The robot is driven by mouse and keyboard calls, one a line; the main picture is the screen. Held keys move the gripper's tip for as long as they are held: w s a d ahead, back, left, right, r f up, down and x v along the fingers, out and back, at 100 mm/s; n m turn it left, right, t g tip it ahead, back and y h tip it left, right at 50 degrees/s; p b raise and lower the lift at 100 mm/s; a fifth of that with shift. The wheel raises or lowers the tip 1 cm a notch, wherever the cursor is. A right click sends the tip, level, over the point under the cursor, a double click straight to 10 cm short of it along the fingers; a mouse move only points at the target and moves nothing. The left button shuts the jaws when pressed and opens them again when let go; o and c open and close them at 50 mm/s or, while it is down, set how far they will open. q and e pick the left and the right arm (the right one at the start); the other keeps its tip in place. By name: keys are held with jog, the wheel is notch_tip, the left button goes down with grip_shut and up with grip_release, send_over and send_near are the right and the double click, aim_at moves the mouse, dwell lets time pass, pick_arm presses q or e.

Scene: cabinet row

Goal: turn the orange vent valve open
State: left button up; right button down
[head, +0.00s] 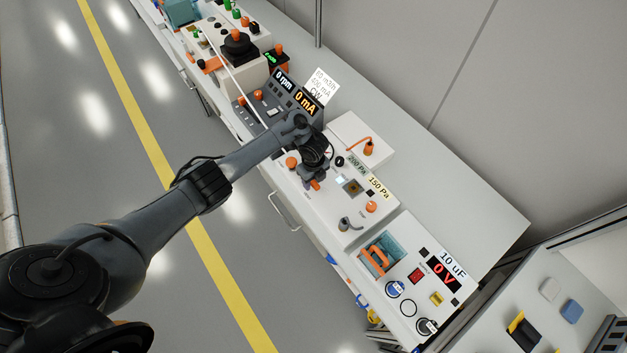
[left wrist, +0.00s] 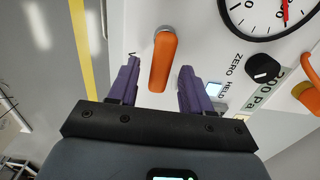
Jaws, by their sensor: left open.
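The orange vent valve (left wrist: 163,60) shows in the left wrist view as a long rounded lever on a grey round pivot, lying roughly along the picture's vertical. In the head view a small orange part of it (head: 315,185) shows below my left gripper (head: 313,176). In the left wrist view the left gripper (left wrist: 160,66) is open, with one purple finger on each side of the lever. A gap shows between the lever and each finger. The lettering by the left finger is mostly hidden. My right gripper is not in view.
A dial gauge (left wrist: 266,12) with a red needle and a black ZERO knob (left wrist: 263,68) are right of the valve. Another orange handle (left wrist: 305,95) is at the right edge. In the head view an orange knob (head: 371,207) and a blue-windowed unit (head: 410,308) stand nearer the front.

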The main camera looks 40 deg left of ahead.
pick_arm(q)
grip_shut()
dwell(0.3)
